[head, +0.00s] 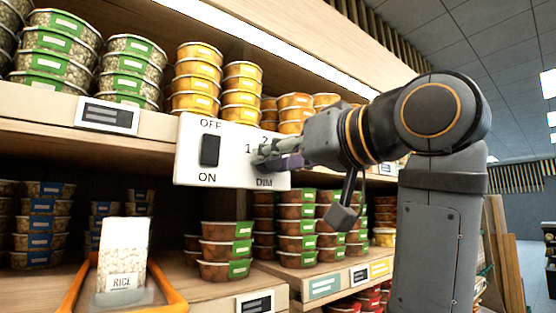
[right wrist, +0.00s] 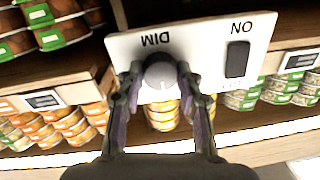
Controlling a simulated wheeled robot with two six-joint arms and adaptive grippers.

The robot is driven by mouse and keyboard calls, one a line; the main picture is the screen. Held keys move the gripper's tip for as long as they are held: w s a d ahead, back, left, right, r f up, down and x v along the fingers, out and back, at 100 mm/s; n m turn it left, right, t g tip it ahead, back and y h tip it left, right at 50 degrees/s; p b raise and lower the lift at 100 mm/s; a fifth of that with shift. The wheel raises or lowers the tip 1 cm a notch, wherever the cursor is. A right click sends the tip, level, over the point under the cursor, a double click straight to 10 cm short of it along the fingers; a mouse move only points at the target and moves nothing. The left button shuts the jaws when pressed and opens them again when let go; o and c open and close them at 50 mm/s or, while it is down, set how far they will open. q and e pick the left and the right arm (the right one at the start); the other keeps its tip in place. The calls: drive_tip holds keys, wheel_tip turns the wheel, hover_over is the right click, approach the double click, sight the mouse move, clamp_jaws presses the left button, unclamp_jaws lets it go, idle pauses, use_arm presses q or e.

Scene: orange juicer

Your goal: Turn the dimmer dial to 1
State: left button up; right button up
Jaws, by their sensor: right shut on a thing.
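A white switch panel (head: 225,170) is fixed at the shelf edge in the head view. It has a black rocker switch (head: 210,151) between OFF and ON, and a dial area marked 1, 2 and DIM. My right gripper (head: 272,159) is at the dial and covers it in the head view. In the right wrist view the panel (right wrist: 198,50) appears upside down, and the round grey dimmer dial (right wrist: 160,71) sits between the two fingers of my right gripper (right wrist: 160,80), which are shut on it. The dial's pointer direction cannot be made out. My left gripper is not in view.
Shelves hold stacked tubs with green (head: 132,68), yellow (head: 197,80) and orange labels around the panel. Price tags (head: 107,115) line the shelf edges.

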drive_tip(key=n+b, duration=0.1)
drive_tip(key=n, duration=0.1)
drive_tip(key=shift+f+n+b, duration=0.1)
drive_tip(key=shift+n+b, duration=0.2)
drive_tip(key=shift+b, duration=0.05)
drive_tip(key=shift+r+n+h+b, duration=0.15)
drive_tip(key=shift+n+b, duration=0.7)
drive_tip(key=shift+n, duration=1.3)
drive_tip(key=shift+r+n+h+b, duration=0.2)
drive_tip(key=shift+n+b, duration=0.65)
drive_tip(key=shift+n, duration=1.3)
drive_tip(key=shift+f, duration=0.15)
drive_tip(key=o, duration=1.2)
drive_tip(key=shift+s, duration=0.1)
drive_tip(key=shift+c, duration=0.2)
